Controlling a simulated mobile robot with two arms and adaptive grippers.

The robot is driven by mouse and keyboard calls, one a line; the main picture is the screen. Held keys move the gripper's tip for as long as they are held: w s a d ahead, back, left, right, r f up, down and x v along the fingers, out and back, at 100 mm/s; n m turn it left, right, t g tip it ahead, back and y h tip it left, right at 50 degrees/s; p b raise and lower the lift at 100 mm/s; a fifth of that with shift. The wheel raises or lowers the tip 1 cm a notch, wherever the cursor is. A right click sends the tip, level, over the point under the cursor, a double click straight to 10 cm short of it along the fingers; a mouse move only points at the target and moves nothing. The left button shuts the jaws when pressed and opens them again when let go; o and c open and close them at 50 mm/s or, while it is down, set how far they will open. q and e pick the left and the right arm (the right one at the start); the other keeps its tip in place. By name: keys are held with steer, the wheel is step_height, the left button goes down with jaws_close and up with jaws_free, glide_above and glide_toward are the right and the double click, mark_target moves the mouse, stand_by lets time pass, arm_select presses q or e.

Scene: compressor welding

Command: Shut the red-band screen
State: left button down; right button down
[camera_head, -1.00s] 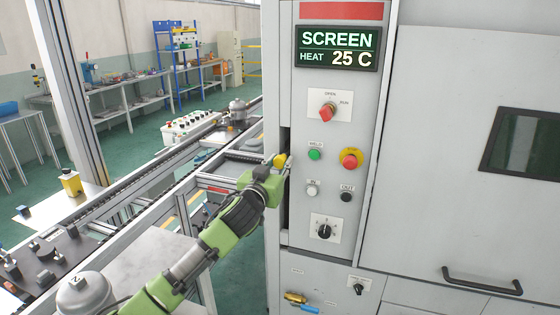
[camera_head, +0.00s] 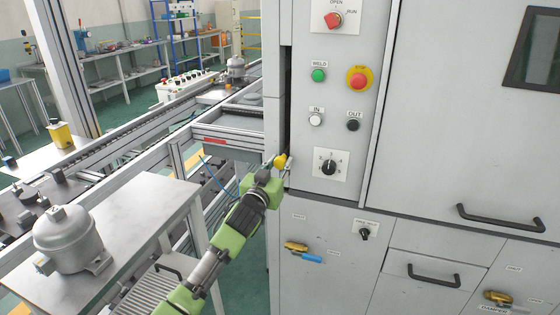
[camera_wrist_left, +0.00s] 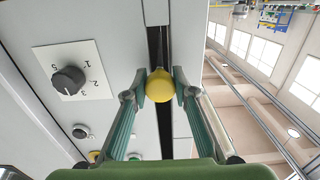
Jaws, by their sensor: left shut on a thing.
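The yellow ball knob (camera_head: 280,161) sits at the dark vertical slot (camera_head: 288,110) on the left side of the grey cabinet front. My left gripper (camera_head: 280,165) is shut on this knob, about level with the numbered rotary dial (camera_head: 328,167). In the left wrist view the knob (camera_wrist_left: 160,83) is between the two fingertips, in front of the dark slot (camera_wrist_left: 158,45). The screen panel itself and its red band cannot be made out now. My right gripper is not in view.
The cabinet front has a red stop button (camera_head: 358,82), a green button (camera_head: 318,75) and a black door handle (camera_head: 515,218). A yellow valve with a blue handle (camera_head: 303,252) sits below. A conveyor frame (camera_head: 150,155) and a table with a grey compressor (camera_head: 68,240) stand left.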

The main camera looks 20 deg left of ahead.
arm_select(q)
steer(key=c, duration=1.7)
jaws_free()
steer(key=shift+r, duration=0.15)
steer(key=s, duration=1.2)
steer(key=shift+a, duration=0.2)
